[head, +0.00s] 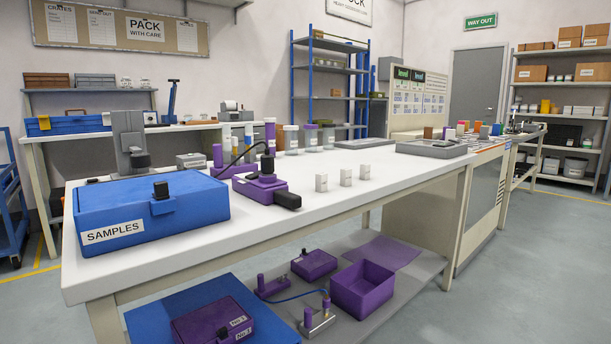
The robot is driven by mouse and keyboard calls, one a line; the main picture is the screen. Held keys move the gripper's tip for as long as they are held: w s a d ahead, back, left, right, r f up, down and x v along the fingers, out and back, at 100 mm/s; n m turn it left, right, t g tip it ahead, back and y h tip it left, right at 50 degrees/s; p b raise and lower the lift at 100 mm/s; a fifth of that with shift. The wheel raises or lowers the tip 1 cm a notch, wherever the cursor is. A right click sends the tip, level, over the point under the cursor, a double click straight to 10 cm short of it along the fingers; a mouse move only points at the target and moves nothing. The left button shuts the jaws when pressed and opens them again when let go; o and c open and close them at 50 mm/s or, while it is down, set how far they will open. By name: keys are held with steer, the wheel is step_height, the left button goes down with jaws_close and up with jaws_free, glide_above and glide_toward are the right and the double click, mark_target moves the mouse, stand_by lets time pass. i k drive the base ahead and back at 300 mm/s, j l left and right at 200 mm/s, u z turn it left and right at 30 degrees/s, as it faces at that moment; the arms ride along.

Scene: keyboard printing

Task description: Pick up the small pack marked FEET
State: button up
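Three small white packs stand upright in a row on the white bench top: a left pack (321,183), a middle pack (346,177) and a right pack (365,172). They stand apart from one another with bare bench around them. Each seems to have faint marks on its front, too small to read, so I cannot tell which says FEET. My gripper is not in view.
A blue SAMPLES case (150,212) sits at the bench's left end. A purple device (262,188) with a black end lies left of the packs. Jars (291,139) stand behind; a grey tray (431,149) lies to the right. The bench's front edge is clear.

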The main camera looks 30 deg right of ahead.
mark_target(322, 178)
steer(key=i+l+u, duration=0.15)
steer(key=l+u, duration=0.15)
steer(key=i+l+u, duration=0.25)
steer(key=l, duration=0.15)
steer(key=l+u, duration=0.3)
